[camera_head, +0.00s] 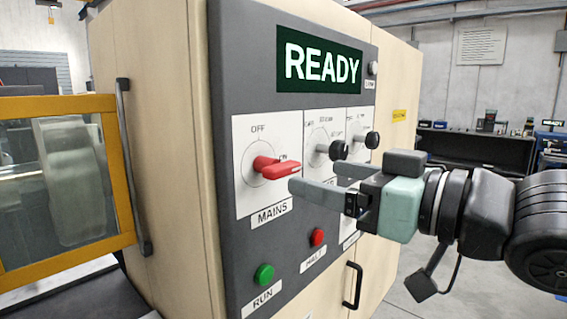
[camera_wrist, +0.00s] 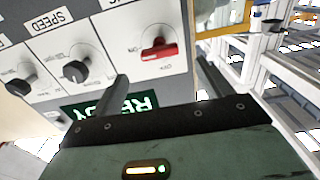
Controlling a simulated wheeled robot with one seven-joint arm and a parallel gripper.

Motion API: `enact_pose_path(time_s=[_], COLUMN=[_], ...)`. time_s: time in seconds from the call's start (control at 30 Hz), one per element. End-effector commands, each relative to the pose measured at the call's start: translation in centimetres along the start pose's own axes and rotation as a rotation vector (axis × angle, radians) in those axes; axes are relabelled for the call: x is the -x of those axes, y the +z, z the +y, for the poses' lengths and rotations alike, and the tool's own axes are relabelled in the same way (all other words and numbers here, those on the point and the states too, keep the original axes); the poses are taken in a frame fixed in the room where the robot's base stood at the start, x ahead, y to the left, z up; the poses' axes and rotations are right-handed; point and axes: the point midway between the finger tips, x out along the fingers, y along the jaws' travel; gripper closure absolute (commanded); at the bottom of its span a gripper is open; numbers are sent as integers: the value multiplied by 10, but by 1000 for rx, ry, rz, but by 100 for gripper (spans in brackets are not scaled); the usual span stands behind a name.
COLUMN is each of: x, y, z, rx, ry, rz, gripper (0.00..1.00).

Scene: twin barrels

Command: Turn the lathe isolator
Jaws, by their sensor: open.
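The isolator is a red handle (camera_head: 276,168) on the white MAINS plate (camera_head: 252,200) of the grey control panel. The handle lies roughly level, its tip towards the ON mark; OFF is printed above it. In the wrist view the red handle (camera_wrist: 158,50) shows beyond and between the two fingers. My gripper (camera_head: 315,177) is open and empty, just right of the handle in the head view, its fingers pointing at the panel. The fingers also show in the wrist view (camera_wrist: 162,72). I see no finger around the handle; a small gap seems to remain.
Two black knobs (camera_head: 338,150) (camera_head: 372,140) sit right of the isolator. A green RUN button (camera_head: 264,274) and a red HALT button (camera_head: 317,237) are below. The screen (camera_head: 320,63) reads READY. A yellow-framed door (camera_head: 110,150) stands at the left.

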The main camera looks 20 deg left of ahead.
Motion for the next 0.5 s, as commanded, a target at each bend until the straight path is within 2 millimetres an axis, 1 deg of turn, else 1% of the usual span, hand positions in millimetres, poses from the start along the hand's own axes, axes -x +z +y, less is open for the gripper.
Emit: enact_pose_path(time_s=[0.03,0.2,0.33,0.5], x=[-12,-45,-65,-79], y=[-1,-1,-1,0], z=[-1,0,0,0], rx=[-1,-2,-1,1], ry=[-3,-2,-1,-1], rz=[-1,-2,-1,-1], gripper=[22,22,22,22])
